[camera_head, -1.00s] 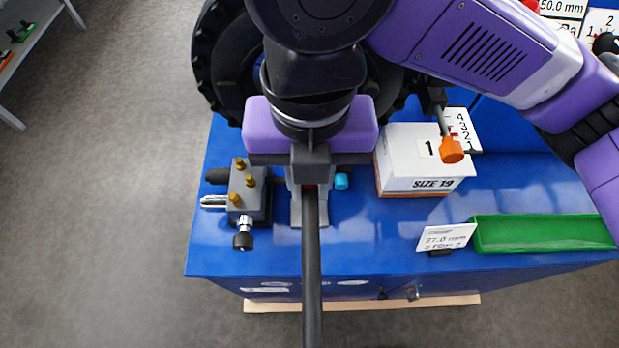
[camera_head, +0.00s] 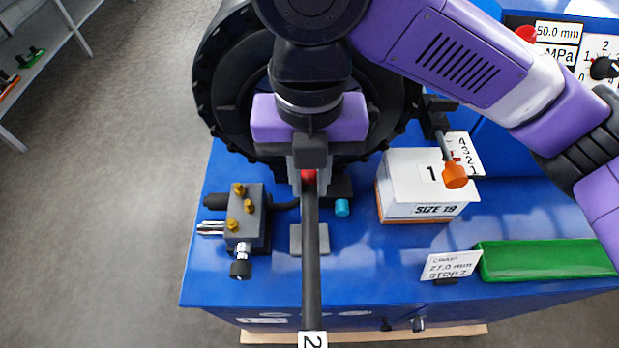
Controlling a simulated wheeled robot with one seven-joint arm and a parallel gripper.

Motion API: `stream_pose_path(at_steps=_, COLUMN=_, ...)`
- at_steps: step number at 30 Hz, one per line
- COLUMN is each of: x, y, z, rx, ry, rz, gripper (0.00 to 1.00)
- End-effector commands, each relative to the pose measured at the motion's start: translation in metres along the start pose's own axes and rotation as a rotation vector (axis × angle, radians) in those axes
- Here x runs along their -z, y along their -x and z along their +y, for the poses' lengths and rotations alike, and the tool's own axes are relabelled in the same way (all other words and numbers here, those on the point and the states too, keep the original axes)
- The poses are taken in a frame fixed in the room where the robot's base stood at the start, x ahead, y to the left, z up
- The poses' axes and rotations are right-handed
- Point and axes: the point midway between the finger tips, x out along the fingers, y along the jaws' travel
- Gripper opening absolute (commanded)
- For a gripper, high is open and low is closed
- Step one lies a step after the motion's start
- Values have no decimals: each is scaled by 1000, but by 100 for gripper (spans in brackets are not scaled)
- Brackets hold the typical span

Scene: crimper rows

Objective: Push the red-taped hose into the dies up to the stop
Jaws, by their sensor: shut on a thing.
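The black hose (camera_head: 311,255) runs from the bottom of the head view up to my gripper (camera_head: 309,170). My gripper is shut on the hose near the tape. The large black ring of the crimper head (camera_head: 222,75) stands behind my gripper. The dies, the stop and the hose's far end are hidden behind my wrist, so I cannot tell how deep the hose is.
A grey valve block (camera_head: 243,214) with brass fittings stands left on the blue bench (camera_head: 380,262). A white SIZE 19 box (camera_head: 410,180), an orange-knobbed lever (camera_head: 454,176), a stop card (camera_head: 451,265) and a green tray (camera_head: 545,260) stand right. A grey pad (camera_head: 309,238) lies under the hose.

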Motion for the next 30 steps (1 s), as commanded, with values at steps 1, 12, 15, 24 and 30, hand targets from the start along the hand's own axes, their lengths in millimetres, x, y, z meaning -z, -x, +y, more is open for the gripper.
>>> stream_pose_path(at_steps=1, x=0, y=1, z=0, rx=-1, ry=0, rz=-1, gripper=0)
stream_pose_path(at_steps=12, x=0, y=-1, z=0, rx=-1, ry=0, rz=-1, gripper=0)
stream_pose_path(at_steps=15, x=0, y=-3, z=0, rx=-1, ry=0, rz=-1, gripper=0)
stream_pose_path(at_steps=24, x=0, y=-7, z=0, rx=-1, ry=-1, rz=-2, gripper=0)
stream_pose_path(at_steps=30, x=0, y=-7, z=0, rx=-1, ry=-1, rz=-2, gripper=0)
